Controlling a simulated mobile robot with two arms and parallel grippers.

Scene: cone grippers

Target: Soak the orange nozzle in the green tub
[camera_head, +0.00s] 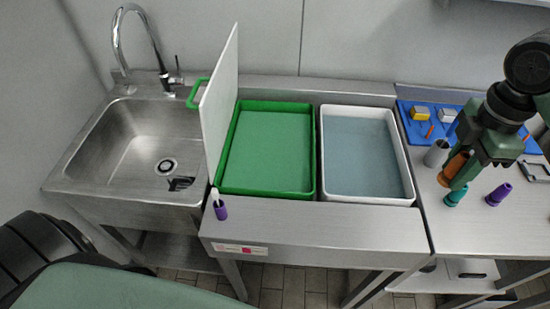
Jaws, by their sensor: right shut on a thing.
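The orange nozzle (453,167) is held tilted between the fingers of my right gripper (461,170), over the bench on the right. The gripper is shut on it and hides part of it. The green tub (265,192) stands left of the gripper, beyond the white tub, with flat green contents inside its rim. A white panel (217,100) with a green handle (194,94) stands upright along its left side. My left gripper is not in view.
A white tub (366,201) of bluish liquid stands between. A teal nozzle (456,196), a purple nozzle (498,194) and a grey cylinder (436,153) stand near the gripper. A blue mat (410,125) holds small items. A purple-based brush (220,209) is before the panel; a sink (140,140) lies left.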

